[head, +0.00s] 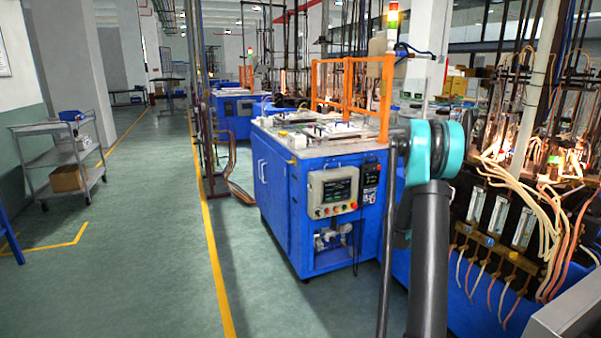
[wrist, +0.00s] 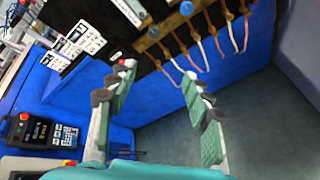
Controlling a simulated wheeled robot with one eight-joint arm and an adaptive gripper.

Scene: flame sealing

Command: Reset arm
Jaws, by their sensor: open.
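My gripper (wrist: 160,95) is open in the wrist view, its two green-padded fingers spread well apart with nothing between them. The blue side of a machine and the grey-green floor lie beyond the fingers. In the head view my arm, with a teal joint, stands at the right in front of the machines. The gripper itself cannot be made out in the head view.
A blue workstation (head: 276,190) with an orange frame (head: 347,95) stands mid-view. Hoses and flow meters (head: 498,215) fill the right side. A handheld control pendant (wrist: 40,132) is at lower left in the wrist view. A cart (head: 62,160) stands left; the aisle (head: 150,210) is clear.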

